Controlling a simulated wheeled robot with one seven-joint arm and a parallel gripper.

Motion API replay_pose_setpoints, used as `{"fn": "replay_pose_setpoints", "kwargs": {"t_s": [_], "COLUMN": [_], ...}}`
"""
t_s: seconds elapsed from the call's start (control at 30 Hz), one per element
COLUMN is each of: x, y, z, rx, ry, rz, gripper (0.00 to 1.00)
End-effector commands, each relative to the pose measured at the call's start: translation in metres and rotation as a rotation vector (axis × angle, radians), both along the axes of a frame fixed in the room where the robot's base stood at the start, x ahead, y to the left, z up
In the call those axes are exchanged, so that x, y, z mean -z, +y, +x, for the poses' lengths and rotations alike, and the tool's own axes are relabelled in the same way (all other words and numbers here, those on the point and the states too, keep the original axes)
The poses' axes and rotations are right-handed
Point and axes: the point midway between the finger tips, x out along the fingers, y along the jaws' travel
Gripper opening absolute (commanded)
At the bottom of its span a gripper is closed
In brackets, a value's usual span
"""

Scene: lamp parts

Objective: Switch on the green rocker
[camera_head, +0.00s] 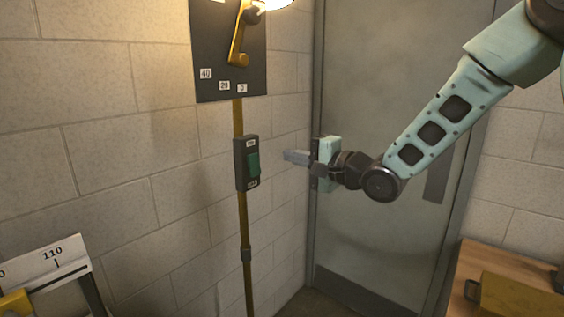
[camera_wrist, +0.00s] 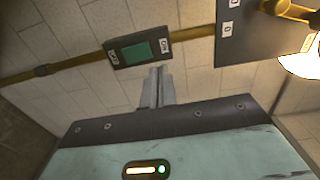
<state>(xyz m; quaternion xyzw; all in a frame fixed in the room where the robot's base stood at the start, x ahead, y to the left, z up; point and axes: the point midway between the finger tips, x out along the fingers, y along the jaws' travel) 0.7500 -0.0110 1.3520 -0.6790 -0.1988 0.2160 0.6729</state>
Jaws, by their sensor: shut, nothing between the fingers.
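The green rocker (camera_head: 253,165) sits in a dark switch box (camera_head: 241,150) on the wall, with a small white label above it and another below it. In the wrist view the green rocker (camera_wrist: 134,54) lies just beyond my fingertips, between two labels too small to read surely. My gripper (camera_head: 288,156) is shut and empty. It points left at the rocker, a short gap to its right, at about the rocker's height. In the wrist view my gripper (camera_wrist: 155,72) shows its closed fingers near the box's lower edge. Whether the rocker is tilted on or off I cannot tell.
A dark panel (camera_head: 222,60) with a brass lever (camera_head: 240,45) and number labels hangs above the box, near a glowing lamp (camera_head: 274,4). A brass pipe (camera_head: 243,215) runs down the wall. A scale (camera_head: 45,262) stands lower left; a yellow box (camera_head: 515,298) sits lower right.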

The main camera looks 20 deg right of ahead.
Motion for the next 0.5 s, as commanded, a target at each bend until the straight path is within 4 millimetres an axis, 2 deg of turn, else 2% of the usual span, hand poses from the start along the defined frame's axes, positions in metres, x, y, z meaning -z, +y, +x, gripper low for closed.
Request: {"fn": "replay_pose_setpoints", "kwargs": {"t_s": [0.2,0.5], "x": [-0.005,-0.006], "y": [-0.014,-0.016], "z": [-0.020,-0.024], "rx": [0.002,-0.001], "ry": [0.000,0.002], "rz": [-0.001,0.001], "gripper": [0.00,0.00]}}
